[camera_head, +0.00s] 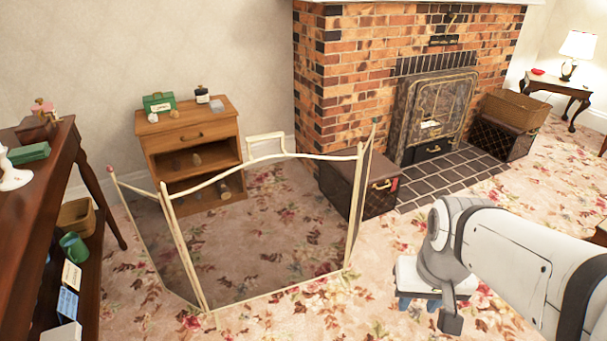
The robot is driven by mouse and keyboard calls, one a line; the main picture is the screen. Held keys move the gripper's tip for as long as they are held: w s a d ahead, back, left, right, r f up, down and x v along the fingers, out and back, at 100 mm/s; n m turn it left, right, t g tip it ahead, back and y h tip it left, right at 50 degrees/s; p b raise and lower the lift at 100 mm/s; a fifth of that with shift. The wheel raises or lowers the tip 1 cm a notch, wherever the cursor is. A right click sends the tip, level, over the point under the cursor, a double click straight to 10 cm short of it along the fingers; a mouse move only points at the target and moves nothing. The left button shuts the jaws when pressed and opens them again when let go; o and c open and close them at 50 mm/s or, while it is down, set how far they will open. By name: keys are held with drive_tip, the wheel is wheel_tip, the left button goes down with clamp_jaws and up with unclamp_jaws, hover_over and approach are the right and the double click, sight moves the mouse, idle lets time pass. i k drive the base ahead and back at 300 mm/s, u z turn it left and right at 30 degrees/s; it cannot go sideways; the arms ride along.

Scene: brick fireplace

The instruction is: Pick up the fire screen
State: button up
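The fire screen (262,232) stands upright on the floral carpet, left of centre. It has pale cream framing, dark see-through mesh, a wide middle panel and a narrower folded panel at each side. A handle-shaped pale bar shows above and behind its top edge. My gripper (420,303) hangs at the lower right, to the right of the fire screen and apart from it. Bluish finger parts show under its pale body, partly hidden by my arm. I cannot make out whether the fingers are open or shut, and no held object shows.
A wooden cabinet (190,137) stands behind the screen. A dark trunk (345,190) is close behind its right side, before the brick fireplace (335,75). A dark shelf table (45,205) stands at the left. Carpet between my gripper and the screen is clear.

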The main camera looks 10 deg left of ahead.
sight(269, 225)
drive_tip(key=i, duration=0.9)
drive_tip(key=u, duration=0.05)
